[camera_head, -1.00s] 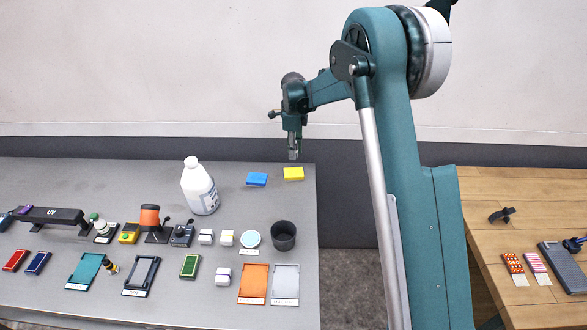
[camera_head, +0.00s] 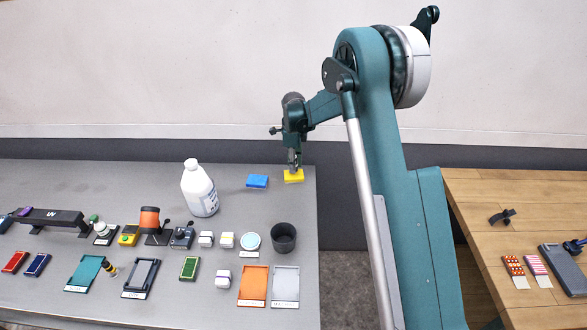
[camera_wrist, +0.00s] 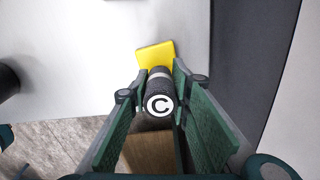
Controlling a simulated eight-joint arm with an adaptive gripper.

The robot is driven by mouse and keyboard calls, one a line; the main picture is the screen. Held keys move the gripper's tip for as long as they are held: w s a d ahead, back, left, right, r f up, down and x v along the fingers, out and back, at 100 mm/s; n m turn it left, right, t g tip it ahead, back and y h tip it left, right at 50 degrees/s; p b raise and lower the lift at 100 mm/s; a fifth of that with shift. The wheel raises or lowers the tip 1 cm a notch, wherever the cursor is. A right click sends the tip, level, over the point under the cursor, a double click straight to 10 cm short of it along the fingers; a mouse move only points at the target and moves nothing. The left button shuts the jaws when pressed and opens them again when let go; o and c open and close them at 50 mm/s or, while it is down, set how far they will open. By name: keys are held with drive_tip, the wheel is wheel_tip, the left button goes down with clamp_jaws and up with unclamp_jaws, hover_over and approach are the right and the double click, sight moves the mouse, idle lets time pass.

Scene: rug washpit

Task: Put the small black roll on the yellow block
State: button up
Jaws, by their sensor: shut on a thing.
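The small black roll (camera_wrist: 159,100) is between my gripper's fingers in the wrist view, its end with a white disc marked "C" facing the camera. My gripper (camera_wrist: 158,85) is shut on it. The yellow block (camera_wrist: 156,54) shows just beyond the roll in the wrist view. In the head view the yellow block (camera_head: 293,177) lies at the table's back right corner, and my gripper (camera_head: 294,168) points down right at it. I cannot tell whether the roll touches the block. The roll is too small to make out in the head view.
A white jug (camera_head: 199,188) stands further left, and a black cup (camera_head: 283,238) stands in front. The grey table (camera_head: 232,280) ends just right of the yellow block. A wooden table (camera_head: 520,215) is at the right.

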drive_tip(key=shift+f, duration=0.9)
drive_tip(key=shift+f, duration=0.2)
drive_tip(key=o, duration=0.9)
drive_tip(key=shift+r, duration=0.2)
drive_tip(key=shift+r, duration=6)
